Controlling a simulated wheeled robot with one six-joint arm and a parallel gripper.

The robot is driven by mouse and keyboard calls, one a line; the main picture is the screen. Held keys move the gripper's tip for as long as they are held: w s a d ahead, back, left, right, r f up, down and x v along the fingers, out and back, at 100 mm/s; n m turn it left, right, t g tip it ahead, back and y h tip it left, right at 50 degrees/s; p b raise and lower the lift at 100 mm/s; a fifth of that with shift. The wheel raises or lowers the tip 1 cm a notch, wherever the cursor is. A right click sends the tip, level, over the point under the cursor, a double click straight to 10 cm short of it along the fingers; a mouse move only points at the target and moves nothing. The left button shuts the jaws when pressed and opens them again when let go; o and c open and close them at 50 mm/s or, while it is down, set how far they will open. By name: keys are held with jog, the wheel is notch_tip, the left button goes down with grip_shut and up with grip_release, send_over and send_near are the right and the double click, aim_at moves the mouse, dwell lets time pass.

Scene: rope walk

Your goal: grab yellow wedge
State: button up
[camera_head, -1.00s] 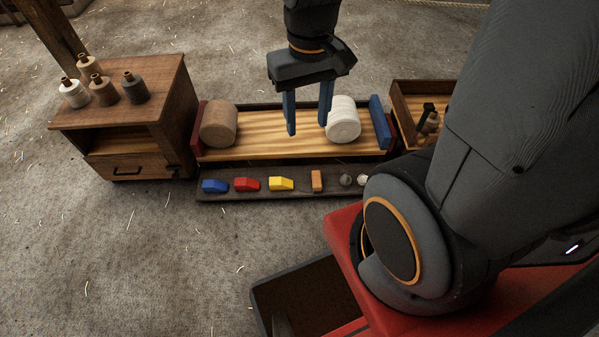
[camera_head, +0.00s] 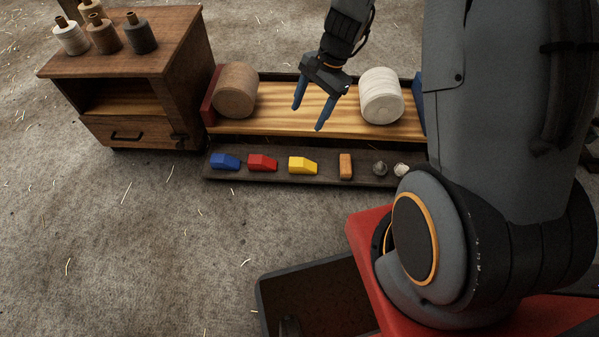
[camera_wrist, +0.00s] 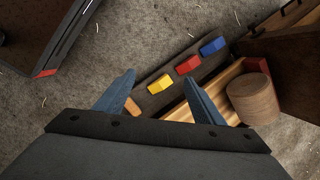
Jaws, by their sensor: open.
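The yellow wedge (camera_head: 302,166) lies on a dark narrow tray (camera_head: 222,176) in front of a wooden trough, with a red wedge (camera_head: 262,162) and a blue wedge (camera_head: 225,161) to its left. My gripper (camera_head: 309,117) is open and empty, with its blue fingers above the trough, apart from the wedge and pointing down. In the wrist view, the yellow wedge (camera_wrist: 160,84) shows beyond and between the two fingertips of my gripper (camera_wrist: 160,79). The red wedge (camera_wrist: 188,65) and blue wedge (camera_wrist: 213,46) lie farther up and right.
An orange block (camera_head: 345,166) and two small grey pieces lie right of the yellow wedge. The trough (camera_head: 305,118) holds a tan roll (camera_head: 236,90) and a white roll (camera_head: 381,96). A wooden cabinet (camera_head: 130,80) with several bottle-shaped spools stands left. The floor before the tray is clear.

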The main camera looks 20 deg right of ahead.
jog(key=w+d+f+m+b, duration=0.1)
jog(key=w+f+m+b, duration=0.25)
jog(key=f, duration=0.65)
jog(key=w+d+f+m+b, duration=0.15)
jog(key=w+f+b, duration=0.3)
jog(key=f, duration=0.55)
jog(key=m+t+b, duration=0.1)
jog(key=m+b, duration=0.4)
jog(key=b, duration=0.2)
send_over(301, 162)
jog(key=d, duration=0.3)
jog(key=shift+y, duration=0.4)
jog(key=f, duration=1.5)
jog(key=shift+s+f, duration=0.35)
jog(key=b+x, duration=0.1)
jog(key=x, duration=0.1)
jog(key=shift+a+f, duration=0.15)
jog(key=shift+f, duration=0.05)
jog(key=shift+a+b+x, duration=0.15)
jog(key=shift+b+x, duration=0.75)
jog(key=shift+x, duration=0.4)
jog(key=shift+a+b+x, duration=0.1)
jog(key=shift+b+x, duration=0.8)
jog(key=shift+x, duration=0.4)
jog(key=shift+w+r, duration=0.15)
jog(key=c, duration=1.3)
